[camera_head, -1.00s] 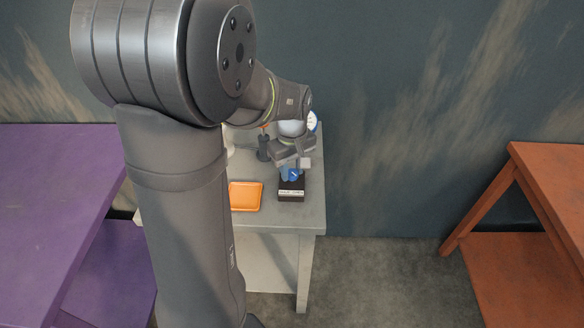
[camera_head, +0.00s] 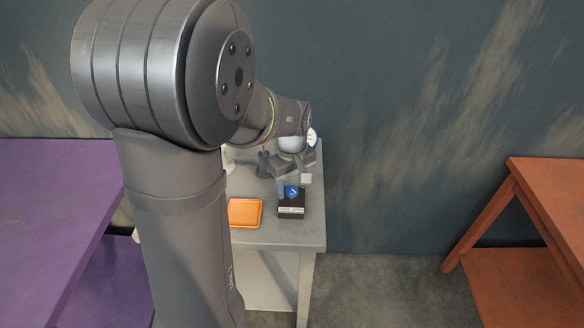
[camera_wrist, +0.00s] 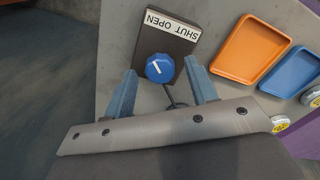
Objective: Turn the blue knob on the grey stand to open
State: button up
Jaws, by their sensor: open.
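The blue knob (camera_wrist: 160,68) with a white pointer line sits on a dark box (camera_wrist: 166,40) on the grey stand (camera_wrist: 118,45). A label (camera_wrist: 172,23) on the box reads SHUT and OPEN, upside down in the wrist view. The pointer slants toward the label, nearer its OPEN side. My gripper (camera_wrist: 164,80) is open, with one blue finger on each side of the knob and gaps between. In the head view the knob (camera_head: 292,191) shows just below my gripper (camera_head: 294,184), and the box (camera_head: 291,205) stands on the grey stand (camera_head: 312,226).
An orange tray (camera_head: 244,213) lies left of the box; a blue tray (camera_wrist: 292,72) lies beside it in the wrist view. A dark bottle-like thing (camera_head: 263,163) stands behind. A purple table (camera_head: 50,215) is at left, an orange-brown table (camera_head: 555,210) at right.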

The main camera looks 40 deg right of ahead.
aim_at(292, 190)
notch_tip(292, 190, up, 17)
dwell(0.4)
dwell(0.5)
notch_tip(292, 190, down, 17)
jog(key=shift+f, duration=0.2)
dwell(0.4)
jog(key=shift+r, duration=0.1)
jog(key=m, duration=0.3)
jog(key=shift+m, duration=0.4)
jog(key=m, duration=0.4)
jog(key=shift+m, duration=0.4)
jog(key=m, duration=0.4)
jog(key=shift+m, duration=2.3)
